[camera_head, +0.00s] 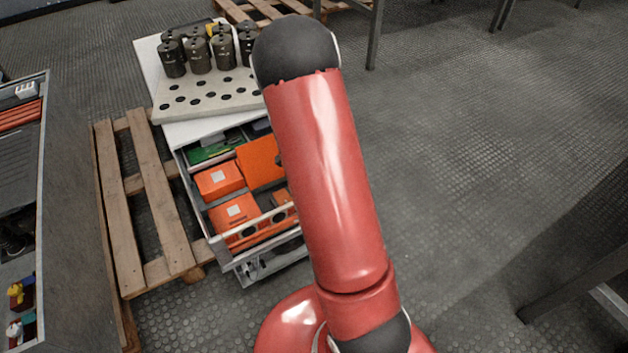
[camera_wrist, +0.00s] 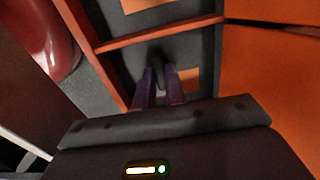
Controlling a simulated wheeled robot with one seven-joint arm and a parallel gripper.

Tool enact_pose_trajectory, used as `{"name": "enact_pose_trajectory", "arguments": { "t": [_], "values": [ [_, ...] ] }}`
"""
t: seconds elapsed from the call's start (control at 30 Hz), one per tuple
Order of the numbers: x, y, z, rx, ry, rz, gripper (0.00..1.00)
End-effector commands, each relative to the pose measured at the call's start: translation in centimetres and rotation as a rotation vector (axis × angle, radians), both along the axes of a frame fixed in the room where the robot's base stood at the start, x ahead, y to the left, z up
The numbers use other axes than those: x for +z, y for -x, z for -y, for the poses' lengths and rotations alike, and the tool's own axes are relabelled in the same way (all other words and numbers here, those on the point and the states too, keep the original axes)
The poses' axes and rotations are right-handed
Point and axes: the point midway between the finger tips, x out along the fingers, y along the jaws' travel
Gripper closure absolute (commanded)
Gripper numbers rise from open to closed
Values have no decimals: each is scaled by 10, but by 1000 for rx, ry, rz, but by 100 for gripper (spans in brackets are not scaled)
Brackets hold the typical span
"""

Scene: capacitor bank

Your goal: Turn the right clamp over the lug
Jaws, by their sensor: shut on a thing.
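In the wrist view my gripper (camera_wrist: 161,90) has its two purple-grey fingers close together. They are shut on a small dark upright part (camera_wrist: 158,62), which looks like the clamp; I cannot tell from its surroundings that it is the right one. A dark grey panel (camera_wrist: 190,50) lies behind it, with an orange strip crossing above the fingertips. I cannot make out the lug or whether the clamp lies over it. In the head view my own red arm hides the gripper and the clamp.
In the head view an open drawer holds orange boxes (camera_head: 219,180). A wooden pallet (camera_head: 127,210) lies to the left. The floor on the right is largely clear. A wide orange surface (camera_wrist: 275,70) fills the wrist view's right.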

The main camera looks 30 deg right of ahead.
Motion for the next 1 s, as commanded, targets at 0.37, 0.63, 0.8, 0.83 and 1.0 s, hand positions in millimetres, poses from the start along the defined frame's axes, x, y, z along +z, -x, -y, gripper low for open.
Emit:
{"name": "enact_pose_trajectory", "arguments": {
  "t": [0.37, 0.63, 0.8, 0.83, 1.0],
  "values": [
    [1, -1, 0, -8, 0, 2, 100],
    [0, 0, 0, -6, 0, 1, 79],
    [5, -1, 0, -5, 0, 2, 79],
    [8, -1, 0, -5, 1, 3, 79],
    [37, -1, 0, -4, 0, 5, 79]
  ]
}}
